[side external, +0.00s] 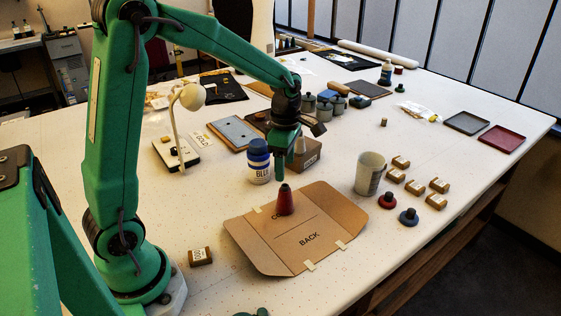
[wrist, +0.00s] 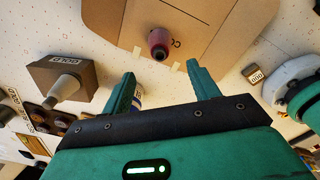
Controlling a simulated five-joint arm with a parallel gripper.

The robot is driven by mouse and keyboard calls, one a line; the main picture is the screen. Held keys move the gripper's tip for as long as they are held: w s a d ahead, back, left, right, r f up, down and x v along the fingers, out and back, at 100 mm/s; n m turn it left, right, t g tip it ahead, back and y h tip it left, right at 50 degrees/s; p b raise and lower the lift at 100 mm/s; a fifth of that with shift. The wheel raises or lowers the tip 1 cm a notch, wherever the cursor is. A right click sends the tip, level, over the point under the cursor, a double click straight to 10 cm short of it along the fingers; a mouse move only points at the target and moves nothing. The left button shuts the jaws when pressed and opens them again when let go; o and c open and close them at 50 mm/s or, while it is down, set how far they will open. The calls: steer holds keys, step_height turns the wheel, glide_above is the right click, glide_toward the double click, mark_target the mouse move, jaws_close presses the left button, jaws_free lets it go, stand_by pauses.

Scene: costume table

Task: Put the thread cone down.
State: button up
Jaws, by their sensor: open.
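The red thread cone (side external: 285,203) stands upright on the flat cardboard pattern (side external: 310,238), near its far edge. The wrist view also shows the cone (wrist: 159,42), from above with its dark tip, beyond the fingertips. My gripper (side external: 289,165) is above the cone, with a gap between fingers and cone. In the wrist view its two fingers (wrist: 160,72) are spread with nothing held between them. The cardboard (wrist: 190,18) fills the top of that view.
A blue-labelled jar (side external: 259,168) stands left of my gripper and a brown box (side external: 306,155) just behind it. The table's front right is clear.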

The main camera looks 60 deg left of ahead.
steer(key=shift+r, duration=0.95)
steer(key=shift+s, duration=0.1)
steer(key=s+d+r+m+t, duration=0.2)
steer(key=s+r+m, duration=0.2)
steer(key=s+m, duration=0.4)
steer(key=s+d+r+m+t, duration=0.3)
steer(key=s+m, duration=0.6)
steer(key=m, duration=0.8)
steer(key=shift+s+r+t, duration=0.2)
steer(key=shift+r+t, duration=0.1)
steer(key=shift+r, duration=0.9)
